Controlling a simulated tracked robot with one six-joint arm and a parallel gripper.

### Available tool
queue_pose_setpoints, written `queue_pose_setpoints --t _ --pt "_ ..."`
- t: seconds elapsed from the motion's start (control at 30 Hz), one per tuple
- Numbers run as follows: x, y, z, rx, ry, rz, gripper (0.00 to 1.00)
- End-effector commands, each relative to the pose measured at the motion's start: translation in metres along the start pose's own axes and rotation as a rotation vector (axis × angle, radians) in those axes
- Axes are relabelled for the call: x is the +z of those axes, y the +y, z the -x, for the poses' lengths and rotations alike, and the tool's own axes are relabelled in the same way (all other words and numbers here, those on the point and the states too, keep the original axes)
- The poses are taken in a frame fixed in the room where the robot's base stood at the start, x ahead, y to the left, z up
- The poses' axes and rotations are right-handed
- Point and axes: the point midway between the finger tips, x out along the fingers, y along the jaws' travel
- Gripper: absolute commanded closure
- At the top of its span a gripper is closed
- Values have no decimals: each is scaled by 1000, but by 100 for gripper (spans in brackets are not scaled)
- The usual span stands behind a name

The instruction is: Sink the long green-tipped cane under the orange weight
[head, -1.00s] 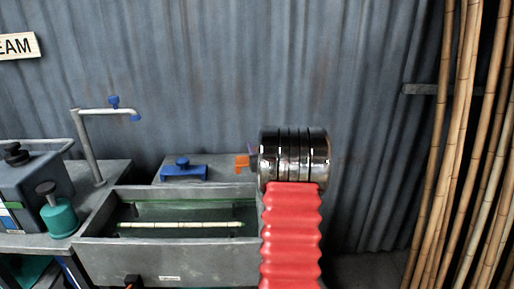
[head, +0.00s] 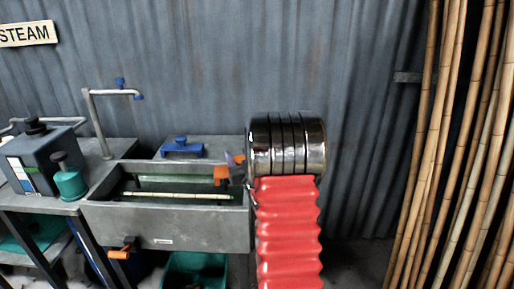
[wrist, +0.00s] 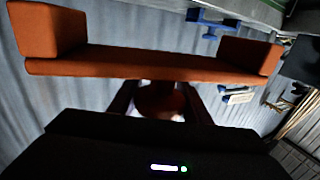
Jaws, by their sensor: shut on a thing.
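The long pale cane (head: 178,195) with green tips lies lengthwise in the grey trough (head: 165,228), seemingly at the water surface. The orange weight (head: 221,175) is at the trough's right end in the head view, partly hidden by my arm. In the wrist view the orange weight (wrist: 150,64) is a long bar with a raised block at each end. My gripper (wrist: 161,103) is shut on its round knob. In the head view I cannot tell whether the weight touches the cane.
A blue weight (head: 182,148) sits on the ledge behind the trough. A tap (head: 112,93) stands at the trough's back left. A dark canister (head: 40,160) and teal bottle (head: 69,182) stand on the left bench. Tall canes (head: 445,140) lean at right.

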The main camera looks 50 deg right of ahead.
Motion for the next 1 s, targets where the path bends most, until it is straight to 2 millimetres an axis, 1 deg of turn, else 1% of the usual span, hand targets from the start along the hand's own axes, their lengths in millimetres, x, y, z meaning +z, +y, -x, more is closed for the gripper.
queue_pose_setpoints --t 0.03,0.07,0.1,0.17,0.2,0.4,0.6,1.0 --pt "1 -20 3 -21 4 -2 100" --pt "3 -29 5 -32 4 -2 100" --pt "6 -44 8 -47 3 -2 100" --pt "10 -66 13 -69 4 -3 100" --pt "13 -80 16 -84 4 -4 100" --pt "26 -151 34 -157 4 -5 100" --pt "39 -214 52 -224 4 -4 100" --pt "61 -330 87 -345 2 -1 100"
